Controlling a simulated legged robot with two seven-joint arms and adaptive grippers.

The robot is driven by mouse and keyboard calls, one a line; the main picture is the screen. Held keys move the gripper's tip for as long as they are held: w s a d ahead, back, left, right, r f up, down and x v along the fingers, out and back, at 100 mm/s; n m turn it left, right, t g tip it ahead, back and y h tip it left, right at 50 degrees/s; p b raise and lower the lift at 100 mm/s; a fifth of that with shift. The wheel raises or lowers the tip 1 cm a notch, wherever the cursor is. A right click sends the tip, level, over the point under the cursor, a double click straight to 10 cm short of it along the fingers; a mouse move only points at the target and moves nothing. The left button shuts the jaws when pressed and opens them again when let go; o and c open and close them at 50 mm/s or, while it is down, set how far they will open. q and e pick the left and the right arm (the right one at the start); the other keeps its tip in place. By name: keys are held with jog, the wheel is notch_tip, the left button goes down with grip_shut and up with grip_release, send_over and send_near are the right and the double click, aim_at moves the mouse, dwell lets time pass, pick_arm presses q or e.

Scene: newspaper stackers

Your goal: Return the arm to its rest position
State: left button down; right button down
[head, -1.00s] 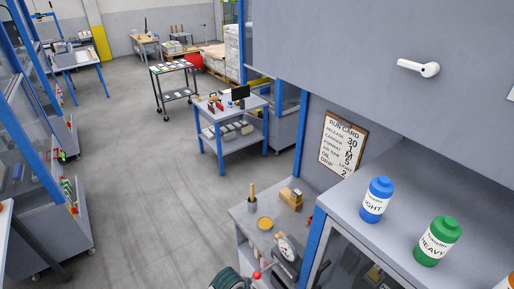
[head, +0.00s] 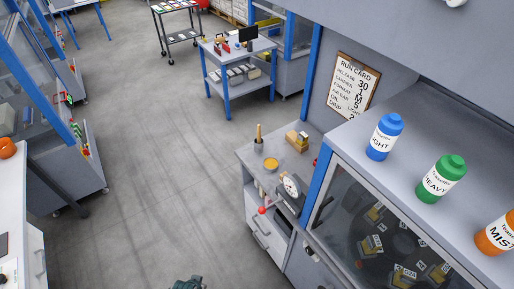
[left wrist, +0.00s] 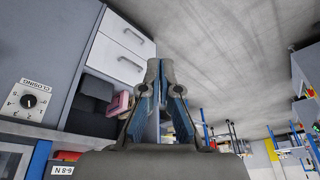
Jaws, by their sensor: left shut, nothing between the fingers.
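My left gripper (left wrist: 161,72) is in the left wrist view, its two fingers closed together with nothing between them. It is in open air, with drawers and grey floor beyond it. A dark green shape (head: 188,284) at the bottom edge of the head view may be part of my arm, but too little of it shows to tell. My right gripper is in neither view.
A grey counter (head: 257,165) with a dial gauge (head: 291,186) stands right of centre. Blue (head: 384,138), green (head: 441,180) and orange (head: 496,235) bottles stand on a ledge. A blue-framed cart (head: 235,87) stands farther back. The floor (head: 150,170) between is clear.

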pick_arm(q)
jog(key=s+f+g+b, duration=0.1)
jog(key=s+f+b, duration=0.1)
jog(key=f, duration=1.2)
jog(key=s+f+b, duration=0.3)
jog(key=f, duration=1.1)
jog(key=s+a+f+g+b, duration=0.1)
jog(key=s+a+f+b, duration=0.2)
jog(key=s+f, duration=1.2)
jog(key=shift+s+a+f, duration=0.2)
jog(key=shift+s+f, duration=0.1)
jog(key=shift+f, duration=0.65)
